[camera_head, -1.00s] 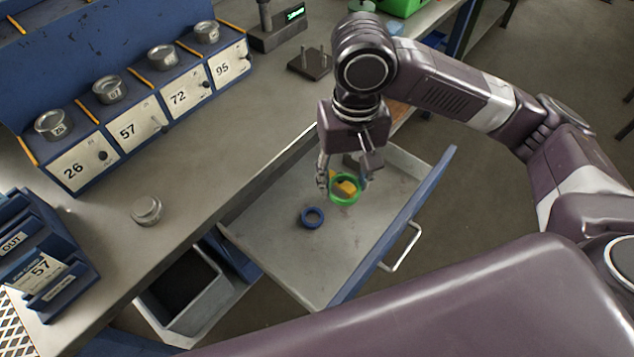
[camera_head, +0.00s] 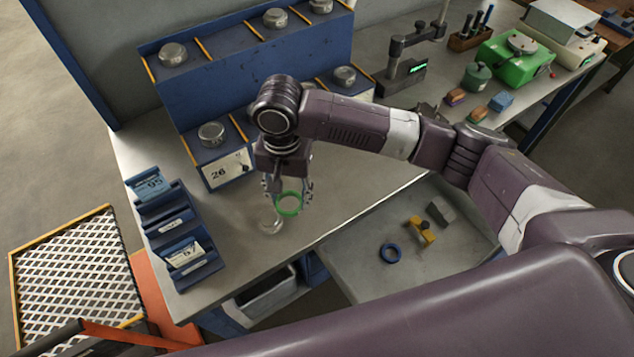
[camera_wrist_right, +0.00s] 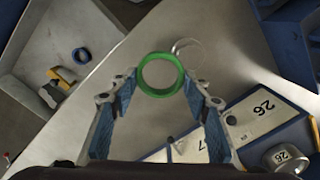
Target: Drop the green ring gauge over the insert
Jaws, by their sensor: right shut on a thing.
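My right gripper (camera_head: 290,197) is shut on the green ring gauge (camera_head: 288,212) and holds it above the bench top. In the right wrist view the ring (camera_wrist_right: 160,93) sits between the two blue-padded fingers (camera_wrist_right: 163,82), with its opening clear. The insert (camera_head: 270,228), a small round metal piece, is on the bench just below and left of the ring in the head view. The ring partly overlaps it there. In the wrist view the insert (camera_wrist_right: 196,52) looks pale and lies just beyond the ring, to its upper right. The left gripper is not in view.
An open drawer (camera_head: 355,282) holds a blue ring (camera_head: 391,261), a yellow piece (camera_head: 423,238) and a grey block (camera_head: 440,211). A blue rack (camera_head: 250,80) with metal pieces stands behind my gripper. A blue card holder (camera_head: 205,268) stands to the left.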

